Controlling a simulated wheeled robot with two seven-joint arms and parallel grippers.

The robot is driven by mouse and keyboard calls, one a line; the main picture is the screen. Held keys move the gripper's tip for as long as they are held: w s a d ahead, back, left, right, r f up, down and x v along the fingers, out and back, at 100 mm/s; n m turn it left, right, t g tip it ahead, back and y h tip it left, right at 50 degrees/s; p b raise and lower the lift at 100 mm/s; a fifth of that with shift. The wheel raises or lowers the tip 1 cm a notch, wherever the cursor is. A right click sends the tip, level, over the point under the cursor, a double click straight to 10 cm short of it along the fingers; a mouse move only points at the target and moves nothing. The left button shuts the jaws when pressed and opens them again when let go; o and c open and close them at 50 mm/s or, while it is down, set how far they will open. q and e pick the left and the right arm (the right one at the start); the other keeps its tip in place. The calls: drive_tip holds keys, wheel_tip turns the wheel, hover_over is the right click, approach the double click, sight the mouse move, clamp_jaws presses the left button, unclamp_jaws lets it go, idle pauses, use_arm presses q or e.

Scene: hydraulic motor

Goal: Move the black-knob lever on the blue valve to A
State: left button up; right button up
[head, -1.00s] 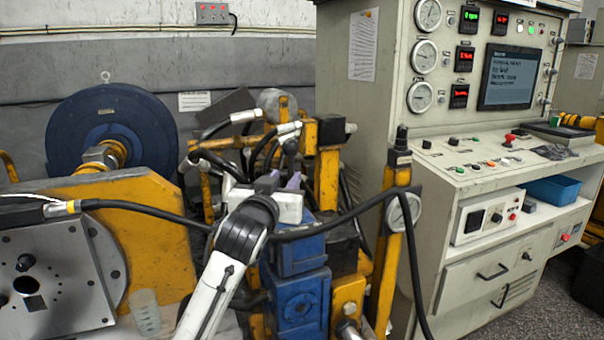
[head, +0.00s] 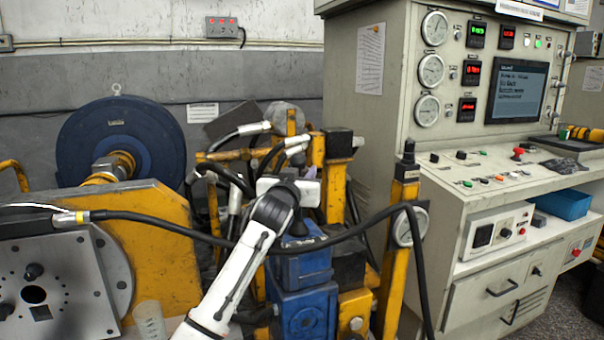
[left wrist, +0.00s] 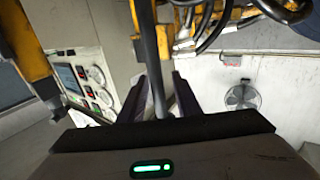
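The blue valve (head: 302,268) stands in the middle of the head view, among yellow frame posts and hoses. My left gripper (head: 309,186) is just above its upper part, with its fingers partly hidden behind my own wrist. In the left wrist view the two fingers of my left gripper (left wrist: 169,95) stand apart. A dark grey rod (left wrist: 148,40) runs down from the top edge and ends between them, closer to the left finger. I cannot tell surely whether this rod is the lever. The black knob and the A mark cannot be made out. My right gripper is not in view.
A black hose (head: 350,232) loops across in front of the valve, close to my left arm. A yellow post (head: 396,245) with a gauge stands to its right. The control console (head: 470,190) fills the right side. Several white-ended hoses (head: 255,128) crowd behind the gripper.

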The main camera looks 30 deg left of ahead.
use_arm(q)
clamp_jaws()
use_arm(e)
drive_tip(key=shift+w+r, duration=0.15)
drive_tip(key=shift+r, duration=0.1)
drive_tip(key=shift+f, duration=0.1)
